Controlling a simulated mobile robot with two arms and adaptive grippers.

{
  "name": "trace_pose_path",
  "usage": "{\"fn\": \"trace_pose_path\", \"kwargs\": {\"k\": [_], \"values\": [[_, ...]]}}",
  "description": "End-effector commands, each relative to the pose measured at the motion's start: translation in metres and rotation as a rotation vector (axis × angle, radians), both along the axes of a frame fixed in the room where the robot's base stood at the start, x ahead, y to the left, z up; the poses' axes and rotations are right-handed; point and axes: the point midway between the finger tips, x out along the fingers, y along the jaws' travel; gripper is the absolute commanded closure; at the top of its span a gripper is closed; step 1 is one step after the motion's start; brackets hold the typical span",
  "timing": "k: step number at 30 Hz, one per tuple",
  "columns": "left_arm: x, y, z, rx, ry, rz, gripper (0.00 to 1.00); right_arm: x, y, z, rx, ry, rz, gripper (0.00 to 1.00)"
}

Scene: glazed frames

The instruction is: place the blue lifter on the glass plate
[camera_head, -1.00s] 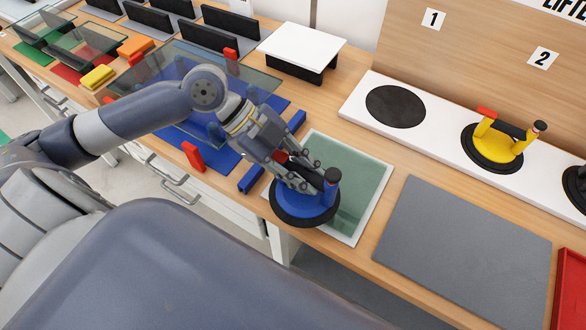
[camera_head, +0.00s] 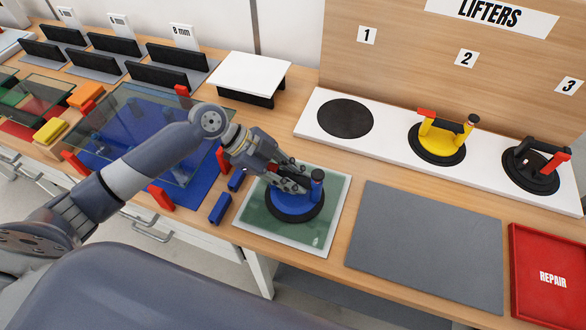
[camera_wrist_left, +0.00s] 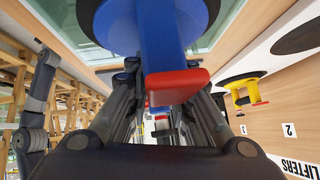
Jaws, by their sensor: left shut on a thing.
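The blue lifter (camera_head: 291,200) has a black suction disc and a blue handle with a dark-topped post. It is over the middle of the green glass plate (camera_head: 268,229), which lies on a white-bordered mat. The disc looks level and at or just above the glass; I cannot tell whether it touches. My left gripper (camera_head: 298,181) is shut on the lifter's handle. In the left wrist view the blue lifter (camera_wrist_left: 165,30) and its red lever (camera_wrist_left: 178,86) are between the fingers, with glass behind. My right gripper is not in view.
A grey mat (camera_head: 428,245) and a red repair tray (camera_head: 548,278) lie to the right. The white lifter rack (camera_head: 390,138) behind has an empty spot 1, a yellow lifter (camera_head: 438,140) and a black-and-red lifter (camera_head: 533,168). Blue blocks (camera_head: 221,208) and a glass stand are left.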

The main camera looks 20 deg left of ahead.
Motion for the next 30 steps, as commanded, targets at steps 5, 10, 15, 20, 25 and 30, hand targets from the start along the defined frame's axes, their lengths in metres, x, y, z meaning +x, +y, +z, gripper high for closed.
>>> {"fn": "trace_pose_path", "kwargs": {"k": [5, 10, 15, 20, 25, 30], "values": [[0.001, -0.001, 0.001, -0.005, -0.006, 0.000, 1.00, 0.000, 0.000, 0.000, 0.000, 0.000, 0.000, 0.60], [0.001, -0.001, -0.001, -0.005, -0.005, 0.000, 1.00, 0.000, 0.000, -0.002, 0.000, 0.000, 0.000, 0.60], [0.000, 0.000, -0.003, -0.001, -0.001, -0.001, 0.59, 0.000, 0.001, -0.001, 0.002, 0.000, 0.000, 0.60], [0.000, 0.000, -0.003, -0.001, -0.001, -0.001, 0.59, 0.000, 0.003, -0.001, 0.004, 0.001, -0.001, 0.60], [0.000, 0.001, 0.000, 0.000, -0.001, 0.000, 0.59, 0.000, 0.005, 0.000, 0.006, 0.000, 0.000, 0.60], [-0.002, 0.019, 0.013, 0.003, -0.004, 0.002, 0.59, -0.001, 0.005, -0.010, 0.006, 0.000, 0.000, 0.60]]}}
